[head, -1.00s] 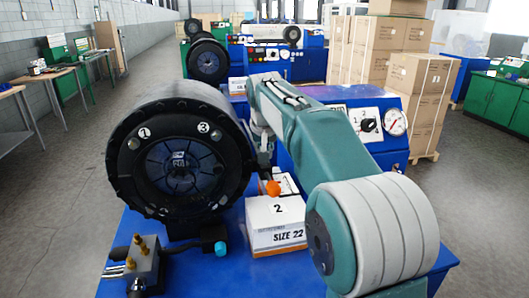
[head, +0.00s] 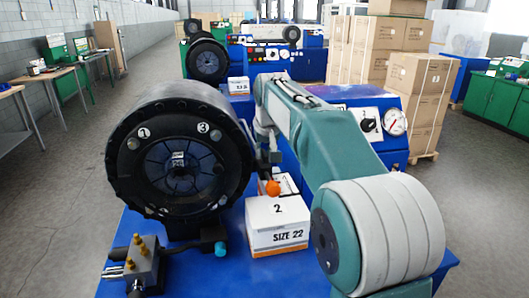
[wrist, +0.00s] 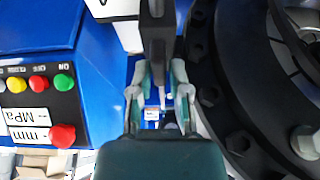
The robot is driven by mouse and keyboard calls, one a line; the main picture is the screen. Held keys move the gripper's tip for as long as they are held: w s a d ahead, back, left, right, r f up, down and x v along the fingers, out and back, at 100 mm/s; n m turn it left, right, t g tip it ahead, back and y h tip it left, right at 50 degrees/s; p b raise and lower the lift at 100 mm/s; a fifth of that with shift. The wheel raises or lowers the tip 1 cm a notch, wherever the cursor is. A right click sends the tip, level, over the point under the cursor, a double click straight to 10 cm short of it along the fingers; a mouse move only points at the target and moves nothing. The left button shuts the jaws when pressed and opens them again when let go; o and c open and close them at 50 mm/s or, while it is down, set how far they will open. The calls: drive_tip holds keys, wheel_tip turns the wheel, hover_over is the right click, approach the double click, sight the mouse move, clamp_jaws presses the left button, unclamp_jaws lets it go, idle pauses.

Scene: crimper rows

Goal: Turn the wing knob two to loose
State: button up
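A black wing-like knob (head: 368,124) on a white plate sits on the blue cabinet's sloped panel in the head view, left of a round gauge; its small mark is too blurred to read surely. I cannot make out a knob clearly marked two. My gripper (wrist: 161,70) points toward a dark upright bar (wrist: 157,35) in the wrist view. Its two fingers are apart, with the bar's lower end between or just beyond them; contact cannot be told.
An orange ball handle (head: 272,187) stands above a white box (head: 277,235) marked 2, SIZE 22. A brass-fitted block (head: 142,262) lies at front left. Panel buttons (wrist: 38,84) are left in the wrist view. Cartons (head: 415,90) stand behind.

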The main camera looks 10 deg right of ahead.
drive_tip(key=shift+o, duration=0.5)
drive_tip(key=v, duration=1.1)
drive_tip(key=shift+r, duration=0.4)
drive_tip(key=shift+s+a, duration=0.1)
drive_tip(key=s+f, duration=1)
drive_tip(key=s, duration=0.5)
drive_tip(key=s+f+t, duration=0.1)
drive_tip(key=s+f, duration=0.9)
drive_tip(key=s, duration=0.6)
